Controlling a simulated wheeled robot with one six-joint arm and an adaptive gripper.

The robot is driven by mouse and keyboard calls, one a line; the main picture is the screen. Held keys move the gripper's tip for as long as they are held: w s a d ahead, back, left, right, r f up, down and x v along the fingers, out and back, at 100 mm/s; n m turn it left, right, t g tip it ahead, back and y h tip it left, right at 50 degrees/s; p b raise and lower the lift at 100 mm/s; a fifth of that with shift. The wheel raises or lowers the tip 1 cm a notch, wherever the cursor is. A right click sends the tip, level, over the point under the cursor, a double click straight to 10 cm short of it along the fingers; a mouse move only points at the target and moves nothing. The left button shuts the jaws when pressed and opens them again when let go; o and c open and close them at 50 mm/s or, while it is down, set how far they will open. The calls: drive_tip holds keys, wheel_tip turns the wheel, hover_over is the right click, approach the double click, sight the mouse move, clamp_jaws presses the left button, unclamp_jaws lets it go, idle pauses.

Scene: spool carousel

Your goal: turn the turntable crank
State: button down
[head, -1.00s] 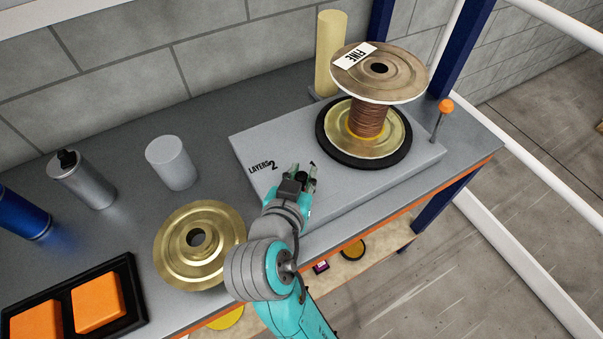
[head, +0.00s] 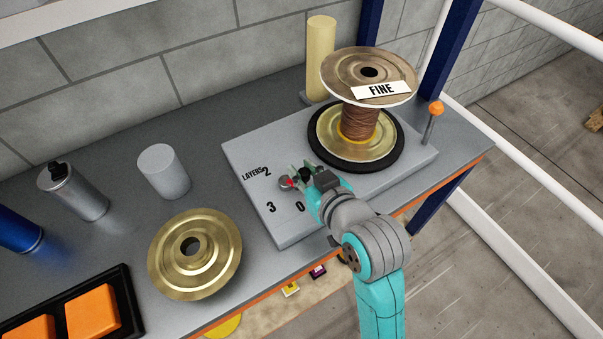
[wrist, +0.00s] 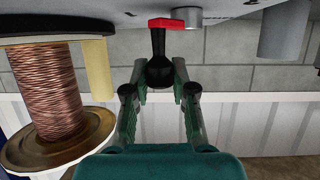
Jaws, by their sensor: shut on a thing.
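The crank has a red arm (wrist: 174,23) and a black knob (wrist: 159,70) in the wrist view. My gripper (head: 301,178) is shut on the knob, with one finger on each side of it (wrist: 159,88). In the head view the fingers hide most of the crank; its round grey hub (head: 284,182) shows at their left. The crank is on the grey turntable base (head: 325,207), marked "LAYERS" with the numbers 2, 3 and 0.
An orange-topped post (head: 435,108) stands right of the turntable, a cream cylinder (head: 320,60) behind. A loose brass flange (head: 165,262), a grey cylinder (head: 163,172), a silver bottle (head: 78,193) and a black tray (head: 125,300) with orange blocks lie left on the bench.

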drive_tip(key=n+g+y, duration=0.1)
drive_tip(key=n, duration=0.1)
drive_tip(key=w+n+g+y, duration=0.1)
drive_tip(key=n+g+y, duration=0.1)
drive_tip(key=w+n+g+y, duration=0.1)
drive_tip(key=n+g+y, duration=0.1)
drive_tip(key=shift+w+d, duration=0.1)
drive_tip(key=shift+w, duration=0.1)
drive_tip(key=shift+w+a+n+g+y, duration=0.15)
drive_tip(key=shift+w+n+g+y, duration=0.1)
drive_tip(key=shift+n+g, duration=0.6)
drive_tip(key=shift+w+a+n+g+y, duration=0.15)
drive_tip(key=shift+n+g+y, duration=0.15)
drive_tip(key=shift+n+g, duration=0.55)
drive_tip(key=shift+w+a+n+g+y, duration=0.2)
drive_tip(key=shift+n+g, duration=0.4)
drive_tip(key=shift+g, duration=0.4)
drive_tip(key=shift+f, duration=0.1)
drive_tip(key=c, duration=1)
unclamp_jaws()
drive_tip(key=shift+o, duration=0.3)
drive_tip(key=w+v, duration=0.1)
drive_tip(key=v, duration=1.1)
drive_tip(key=shift+s, duration=0.35)
